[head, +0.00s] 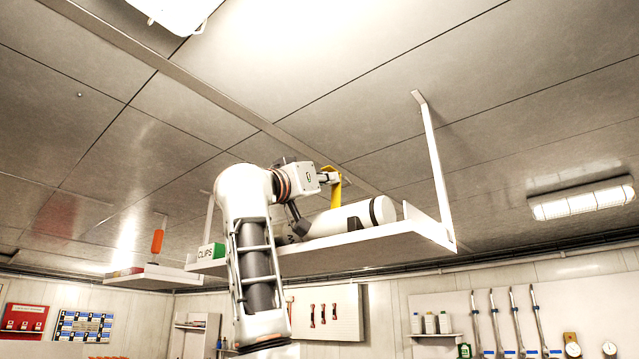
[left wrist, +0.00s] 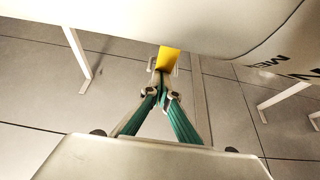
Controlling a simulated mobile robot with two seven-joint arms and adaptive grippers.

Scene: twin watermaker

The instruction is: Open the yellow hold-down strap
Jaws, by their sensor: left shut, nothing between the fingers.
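The yellow hold-down strap (head: 336,193) stands up over the white cylinder (head: 345,219) on the hanging shelf. My left gripper (head: 327,179) is up beside the strap, above the cylinder. In the left wrist view the yellow strap (left wrist: 168,57) shows just beyond the left fingertips (left wrist: 160,80), next to the white cylinder (left wrist: 225,20). The green fingers meet at their tips with nothing seen between them. Whether the tips touch the strap I cannot tell. The far side and fastening of the strap are hidden. My right gripper is in neither view.
The white shelf (head: 370,240) hangs by a bracket (head: 433,155) at its right. A green CLIPS box (head: 211,257) sits at its left end. A second shelf (head: 155,272) with an orange-handled item (head: 157,242) hangs farther left. The ceiling is close above.

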